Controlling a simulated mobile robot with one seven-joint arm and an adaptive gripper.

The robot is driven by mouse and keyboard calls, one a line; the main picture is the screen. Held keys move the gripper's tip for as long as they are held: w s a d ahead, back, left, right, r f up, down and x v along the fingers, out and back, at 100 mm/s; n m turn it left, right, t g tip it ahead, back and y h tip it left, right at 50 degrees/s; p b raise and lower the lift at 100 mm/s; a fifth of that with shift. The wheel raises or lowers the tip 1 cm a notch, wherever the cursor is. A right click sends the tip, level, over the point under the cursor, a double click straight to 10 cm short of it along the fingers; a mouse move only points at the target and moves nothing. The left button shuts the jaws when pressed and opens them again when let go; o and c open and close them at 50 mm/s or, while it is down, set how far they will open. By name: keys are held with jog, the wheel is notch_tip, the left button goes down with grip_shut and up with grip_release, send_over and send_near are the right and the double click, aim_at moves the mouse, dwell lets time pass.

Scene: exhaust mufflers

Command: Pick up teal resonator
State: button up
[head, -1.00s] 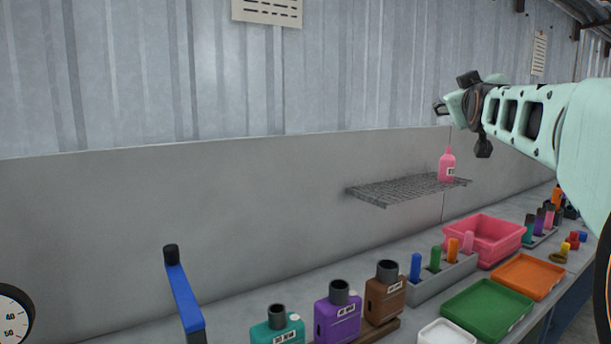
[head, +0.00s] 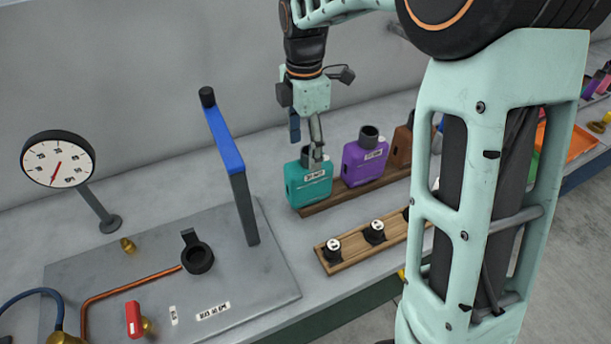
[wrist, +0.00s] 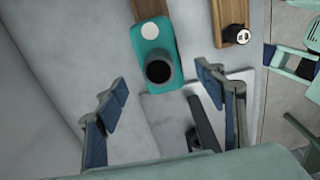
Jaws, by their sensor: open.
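The teal resonator (head: 309,188) stands upright at the near left end of a wooden rack (head: 345,195). It has a dark round neck and a white label. My gripper (head: 306,143) points down just above it in the head view and partly covers its neck. In the wrist view the open fingers (wrist: 163,84) are spread to either side, and the resonator (wrist: 150,43) shows beyond and between their tips, its dark open neck toward the camera. The gripper is empty. I cannot tell how much height separates the fingertips from the neck.
A purple resonator (head: 364,160) and a brown one (head: 403,142) stand farther along the rack. A blue-topped post (head: 240,190) rises close on the left, beside a gauge (head: 58,160). A wooden strip with black-and-white caps (head: 350,250) lies in front.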

aim_at(305, 156)
notch_tip(305, 156, down, 3)
jog(key=f, duration=0.2)
jog(key=d+f, duration=0.1)
jog(key=f, duration=0.2)
jog(key=shift+w, duration=0.15)
jog(key=c, duration=1)
jog(key=shift+c, duration=0.8)
jog(key=shift+r+p, duration=0.2)
jog(key=shift+p, duration=0.2)
